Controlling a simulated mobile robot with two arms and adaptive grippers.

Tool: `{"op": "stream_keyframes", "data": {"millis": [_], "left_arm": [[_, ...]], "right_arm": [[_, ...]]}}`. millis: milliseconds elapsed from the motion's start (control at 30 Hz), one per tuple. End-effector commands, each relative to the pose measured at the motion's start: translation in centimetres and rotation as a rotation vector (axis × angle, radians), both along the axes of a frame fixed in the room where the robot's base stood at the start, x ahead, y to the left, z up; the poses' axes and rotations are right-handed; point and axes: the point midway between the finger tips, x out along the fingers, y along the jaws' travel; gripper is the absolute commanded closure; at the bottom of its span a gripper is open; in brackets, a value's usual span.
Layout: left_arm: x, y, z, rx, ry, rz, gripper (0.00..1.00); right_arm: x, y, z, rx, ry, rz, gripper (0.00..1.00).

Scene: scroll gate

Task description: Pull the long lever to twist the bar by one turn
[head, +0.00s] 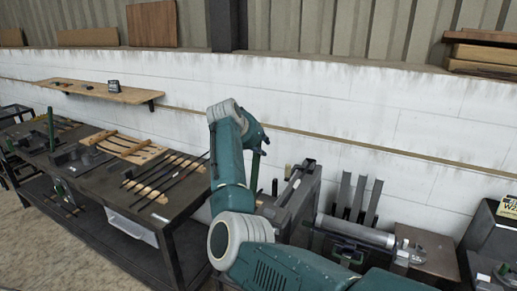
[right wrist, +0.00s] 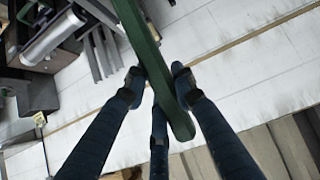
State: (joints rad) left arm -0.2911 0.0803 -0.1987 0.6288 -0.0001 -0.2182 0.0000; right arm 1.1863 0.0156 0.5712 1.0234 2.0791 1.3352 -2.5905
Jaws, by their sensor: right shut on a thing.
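The long green lever (head: 255,172) stands upright beside the grey machine, partly hidden by my right arm. In the right wrist view the lever (right wrist: 150,55) runs from the top edge down between my fingers, with its rounded end past them. My right gripper (head: 262,139) is at the lever's upper end. In the right wrist view its three dark blue fingers (right wrist: 158,82) are closed around the lever. The bar being twisted cannot be made out; my arm covers part of the machine. My left gripper is not in view.
A dark workbench (head: 188,212) on the left carries several rods with wooden handles (head: 160,186) and a wooden rack (head: 122,146). A grey machine frame (head: 300,196) stands right of my forearm. A grey cylinder (head: 355,231) lies farther right. A wooden shelf (head: 105,91) juts from the white wall.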

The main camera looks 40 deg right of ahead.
Motion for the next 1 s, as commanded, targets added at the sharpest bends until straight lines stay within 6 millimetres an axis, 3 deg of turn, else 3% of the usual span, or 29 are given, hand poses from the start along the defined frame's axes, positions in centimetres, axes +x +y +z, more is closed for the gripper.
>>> {"op": "stream_keyframes", "data": {"millis": [633, 667, 733, 1000], "left_arm": [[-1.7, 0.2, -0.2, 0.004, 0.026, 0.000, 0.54], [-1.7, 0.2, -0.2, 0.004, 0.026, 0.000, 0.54], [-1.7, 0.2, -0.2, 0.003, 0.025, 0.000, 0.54], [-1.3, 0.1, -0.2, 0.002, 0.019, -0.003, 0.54]], "right_arm": [[0.2, -0.6, -0.6, 0.044, 0.018, -0.003, 1.00], [0.2, -0.6, -0.6, 0.044, 0.018, -0.003, 0.69], [0.2, -0.6, -0.6, 0.044, 0.018, -0.001, 0.55], [0.2, -0.6, -0.5, 0.042, 0.018, -0.001, 0.54]]}}
